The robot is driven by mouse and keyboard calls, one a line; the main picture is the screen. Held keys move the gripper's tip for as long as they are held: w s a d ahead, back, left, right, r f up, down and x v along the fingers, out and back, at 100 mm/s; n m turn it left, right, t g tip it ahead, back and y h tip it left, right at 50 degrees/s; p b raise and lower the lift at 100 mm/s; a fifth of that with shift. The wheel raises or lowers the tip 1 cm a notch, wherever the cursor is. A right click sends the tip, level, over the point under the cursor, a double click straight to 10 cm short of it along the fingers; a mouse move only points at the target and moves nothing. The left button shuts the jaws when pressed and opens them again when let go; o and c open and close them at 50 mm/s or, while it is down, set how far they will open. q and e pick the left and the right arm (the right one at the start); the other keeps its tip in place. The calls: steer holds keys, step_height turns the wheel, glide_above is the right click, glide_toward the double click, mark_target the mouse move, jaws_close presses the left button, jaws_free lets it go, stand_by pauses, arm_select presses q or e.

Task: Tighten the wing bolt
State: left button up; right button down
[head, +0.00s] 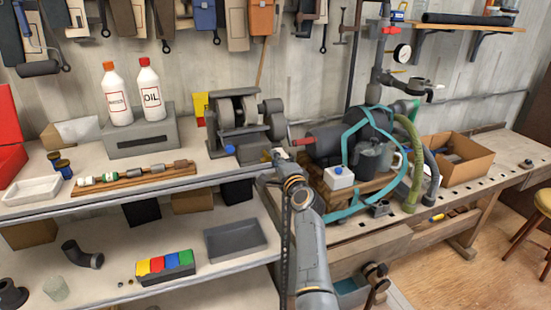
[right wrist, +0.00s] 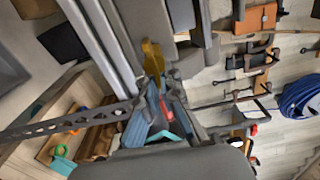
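A bench machine (head: 240,115) with grey wheels stands on the left workbench. A small blue knob (head: 230,149) sits at its lower front. A small yellow part (head: 267,156) shows low on its right side. A yellow, wing-like part also shows in the right wrist view (right wrist: 152,57); it may be the wing bolt, but I cannot be sure. My right gripper (head: 279,158) is raised at the machine's lower right, close to the yellow part. Whether it touches or holds it is hidden, and the fingers' opening is unclear. My left gripper is not in view.
A wooden rack (head: 135,183) lies in front. To the right are a strapped machine (head: 340,145), a white box with a blue cap (head: 339,178) and a cardboard box (head: 458,160).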

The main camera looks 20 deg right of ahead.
stand_by(0.3)
steer(key=c, duration=1.5)
jaws_free()
step_height(320, 180, up, 9)
steer(key=shift+r, duration=0.4)
